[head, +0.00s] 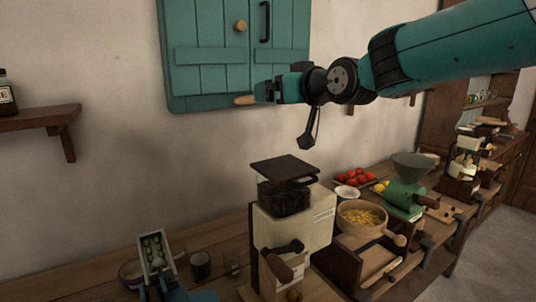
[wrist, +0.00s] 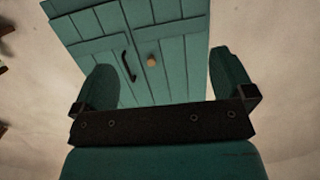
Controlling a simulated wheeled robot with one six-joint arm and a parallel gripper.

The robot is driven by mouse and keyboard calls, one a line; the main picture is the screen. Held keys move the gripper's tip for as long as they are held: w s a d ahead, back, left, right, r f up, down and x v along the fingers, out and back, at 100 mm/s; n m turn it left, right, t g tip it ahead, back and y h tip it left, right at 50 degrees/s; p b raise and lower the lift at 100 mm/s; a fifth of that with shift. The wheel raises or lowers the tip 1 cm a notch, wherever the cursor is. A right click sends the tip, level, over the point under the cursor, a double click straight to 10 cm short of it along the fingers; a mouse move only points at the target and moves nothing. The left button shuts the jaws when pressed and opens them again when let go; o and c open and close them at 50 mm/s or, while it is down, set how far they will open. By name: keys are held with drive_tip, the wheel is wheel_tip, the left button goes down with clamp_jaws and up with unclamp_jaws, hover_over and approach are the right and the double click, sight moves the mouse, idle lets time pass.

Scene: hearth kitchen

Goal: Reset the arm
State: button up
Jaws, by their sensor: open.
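My gripper (head: 270,92) is raised in front of the lower part of a teal wall cabinet (head: 210,70), above the counter. In the wrist view its two teal fingers (wrist: 165,78) stand wide apart with nothing between them. The cabinet (wrist: 165,35) shows beyond the fingers, with a black handle (wrist: 129,66) and a round wooden knob (wrist: 152,60). Both cabinet doors look closed. A tan wooden piece (head: 245,100) shows just left of the gripper; I cannot tell whether they touch. My arm reaches in from the upper right.
A cream grinder (head: 318,226) with a dark lidded hopper stands on the counter below. A bowl of yellow pieces (head: 345,228), a green grinder (head: 400,196) and red fruit (head: 356,177) are to its right. A wooden shelf (head: 40,118) is at left. Bare wall lies between.

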drive_tip(key=s+d+f+g+h, duration=0.2)
drive_tip(key=s+d+f+g, duration=0.3)
drive_tip(key=s, duration=0.7)
drive_tip(key=s+d+f+g+h, duration=0.15)
drive_tip(key=s+f+g, duration=0.25)
drive_tip(key=s+f, duration=0.55)
drive_tip(key=s+d+f+g+h, duration=0.1)
drive_tip(key=s+d+f+g, duration=0.35)
drive_tip(key=s, duration=0.95)
wheel_tip(320, 180, down, 10)
drive_tip(key=s+b, duration=0.1)
drive_tip(key=b, duration=0.9)
drive_tip(key=shift+d+r+n, duration=0.15)
drive_tip(key=shift+d+n, duration=0.15)
drive_tip(key=shift+d, duration=0.05)
drive_tip(key=shift+r, duration=0.1)
